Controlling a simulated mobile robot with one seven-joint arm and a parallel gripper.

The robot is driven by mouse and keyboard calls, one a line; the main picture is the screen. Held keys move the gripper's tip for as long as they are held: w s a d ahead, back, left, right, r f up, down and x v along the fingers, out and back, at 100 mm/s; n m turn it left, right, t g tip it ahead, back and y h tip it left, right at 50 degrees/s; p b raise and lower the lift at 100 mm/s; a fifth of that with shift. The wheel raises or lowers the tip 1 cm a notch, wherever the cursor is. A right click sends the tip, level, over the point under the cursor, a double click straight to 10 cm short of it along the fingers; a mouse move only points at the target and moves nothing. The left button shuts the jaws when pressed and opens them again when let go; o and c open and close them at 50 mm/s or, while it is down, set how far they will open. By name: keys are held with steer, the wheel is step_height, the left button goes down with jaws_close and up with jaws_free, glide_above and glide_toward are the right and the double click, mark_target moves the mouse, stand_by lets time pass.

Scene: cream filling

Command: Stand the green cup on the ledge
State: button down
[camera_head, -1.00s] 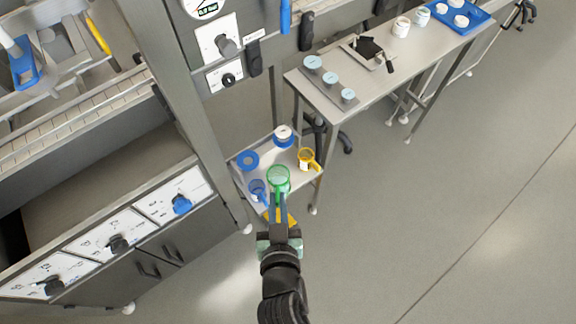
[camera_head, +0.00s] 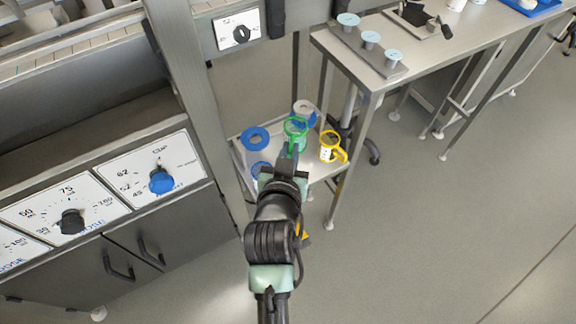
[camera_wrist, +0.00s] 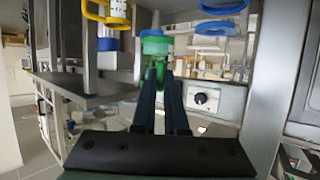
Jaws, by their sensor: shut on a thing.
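The green cup (camera_head: 296,132) is translucent with a green rim. My gripper (camera_head: 288,156) is shut on it from the near side, and the cup looks upright. In the wrist view the green cup (camera_wrist: 155,46) is at the tips of the dark fingers (camera_wrist: 167,78). In the head view the cup is over the back part of a small metal shelf (camera_head: 318,172). I cannot tell whether its base touches anything. I cannot tell for sure which surface is the ledge.
A yellow cup (camera_head: 331,147) stands to the right of the green cup. A blue-rimmed pale container (camera_head: 304,106) is behind it, and another blue-ringed one (camera_head: 255,139) is to the left. A blue cup (camera_head: 260,170) is partly hidden by my arm. A grey upright post (camera_head: 186,85) rises at left.

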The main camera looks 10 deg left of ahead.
step_height(320, 180, down, 10)
steer(key=b, duration=0.3)
steer(key=shift+f, duration=0.15)
steer(key=c, duration=1.2)
jaws_free()
steer(key=shift+c, duration=0.2)
steer(key=shift+r, duration=0.25)
steer(key=p+v, duration=0.2)
steer(key=v, duration=0.9)
steer(key=shift+s, duration=0.4)
steer(key=shift+a+r, duration=0.1)
